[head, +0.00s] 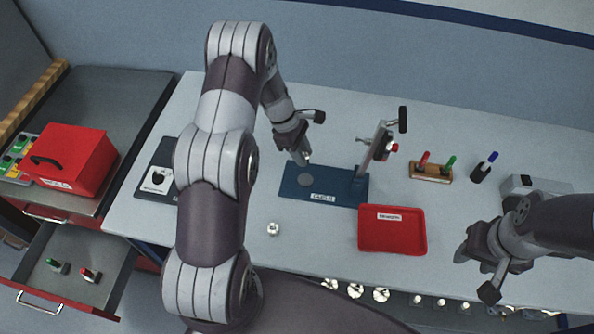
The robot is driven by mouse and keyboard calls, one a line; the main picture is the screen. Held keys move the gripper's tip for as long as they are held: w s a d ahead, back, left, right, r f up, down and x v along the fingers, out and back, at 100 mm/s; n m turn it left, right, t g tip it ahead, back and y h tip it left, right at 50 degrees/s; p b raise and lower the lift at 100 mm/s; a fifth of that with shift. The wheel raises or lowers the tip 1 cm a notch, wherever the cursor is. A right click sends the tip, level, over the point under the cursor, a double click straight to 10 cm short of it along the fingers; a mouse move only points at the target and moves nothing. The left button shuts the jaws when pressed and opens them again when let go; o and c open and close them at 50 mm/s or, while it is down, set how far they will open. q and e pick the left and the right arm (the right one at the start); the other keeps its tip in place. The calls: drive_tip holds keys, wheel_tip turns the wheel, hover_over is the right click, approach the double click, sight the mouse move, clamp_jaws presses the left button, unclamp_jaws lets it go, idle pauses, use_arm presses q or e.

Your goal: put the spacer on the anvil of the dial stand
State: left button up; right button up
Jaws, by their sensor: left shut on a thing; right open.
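The dial stand has a blue base plate (340,192) with a label on its front edge and a post (376,150) rising at its right end. Its anvil (305,180) is a grey disc on the left part of the plate. My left gripper (303,160) is just above the anvil, pointing down, shut on a small pale piece that appears to be the spacer; the fingers mostly hide it. I cannot tell whether the piece touches the anvil. My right gripper (474,274) is open and empty over the front right table edge.
A red tray (392,246) lies right of the stand's front. A small silver part (273,228) stands on the table before the stand. A wooden block with red and green items (431,173) and a dark marker-like item (484,167) are behind right. A red box (70,160) is far left.

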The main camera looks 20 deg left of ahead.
use_arm(q)
drive_tip(key=p, duration=0.2)
hover_over(308, 180)
drive_tip(key=a, duration=0.1)
wheel_tip(308, 180, down, 5)
drive_tip(key=shift+s+r, duration=0.15)
drive_tip(key=shift+r, duration=0.05)
drive_tip(key=f, duration=0.4)
drive_tip(key=shift+a+f+p, duration=0.25)
drive_tip(key=shift+a+p, duration=0.05)
drive_tip(key=shift+p, duration=0.05)
drive_tip(key=shift+f, duration=0.25)
drive_tip(key=shift+d, duration=0.1)
use_arm(e)
drive_tip(key=r, duration=0.2)
drive_tip(key=shift+d+r, duration=0.3)
drive_tip(key=shift+d, duration=0.05)
use_arm(q)
drive_tip(key=shift+f+b, duration=0.2)
drive_tip(key=shift+b, duration=0.15)
drive_tip(key=o, duration=1)
use_arm(e)
drive_tip(key=shift+f, duration=0.2)
use_arm(q)
drive_tip(key=shift+o, duration=0.2)
